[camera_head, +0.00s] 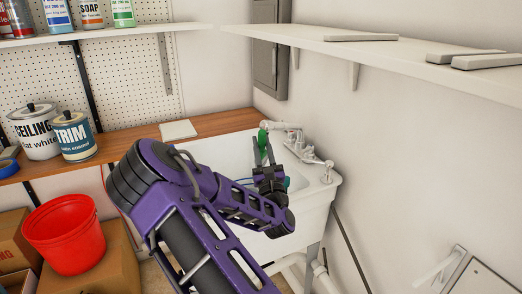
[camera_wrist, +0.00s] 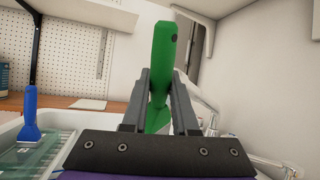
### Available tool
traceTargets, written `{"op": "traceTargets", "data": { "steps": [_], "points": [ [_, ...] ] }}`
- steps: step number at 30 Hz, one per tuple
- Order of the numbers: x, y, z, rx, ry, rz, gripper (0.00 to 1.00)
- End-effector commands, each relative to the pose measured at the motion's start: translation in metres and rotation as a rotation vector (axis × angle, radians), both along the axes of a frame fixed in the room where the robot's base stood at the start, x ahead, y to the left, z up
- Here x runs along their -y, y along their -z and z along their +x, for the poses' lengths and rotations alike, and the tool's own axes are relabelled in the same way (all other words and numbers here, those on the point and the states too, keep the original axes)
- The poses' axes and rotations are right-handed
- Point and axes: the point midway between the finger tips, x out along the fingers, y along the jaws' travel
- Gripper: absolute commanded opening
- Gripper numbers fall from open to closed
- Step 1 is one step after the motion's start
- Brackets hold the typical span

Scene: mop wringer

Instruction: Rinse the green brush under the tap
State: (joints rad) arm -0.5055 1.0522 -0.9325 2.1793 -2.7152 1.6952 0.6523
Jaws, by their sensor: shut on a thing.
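My gripper (camera_head: 264,158) is shut on the green brush (camera_head: 262,137) over the white sink (camera_head: 323,190). In the wrist view the green brush (camera_wrist: 163,45) stands nearly upright between the two fingers, its plain handle end with a dark hole pointing up. Its lower part is hidden behind my gripper. The chrome tap (camera_head: 290,128) is at the back right of the sink, close to the brush; part of it also shows in the wrist view (camera_wrist: 208,103). I cannot see water running. I cannot tell whether the brush is under the spout.
A wooden counter (camera_head: 140,136) with paint cans (camera_head: 75,137) lies left of the sink. A white shelf (camera_head: 400,55) juts out above right. A red bucket (camera_head: 65,235) sits lower left.

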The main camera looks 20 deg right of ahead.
Motion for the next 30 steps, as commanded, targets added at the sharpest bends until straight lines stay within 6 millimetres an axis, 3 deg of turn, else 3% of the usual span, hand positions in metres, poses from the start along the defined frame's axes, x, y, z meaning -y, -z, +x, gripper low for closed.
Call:
{"op": "traceTargets", "data": {
  "steps": [18, 30],
  "points": [
    [-0.018, 0.000, -0.044, 0.000, 0.000, 0.001, 0.00],
    [-0.019, 0.000, -0.047, 0.001, -0.001, -0.001, 0.00]
  ]
}}
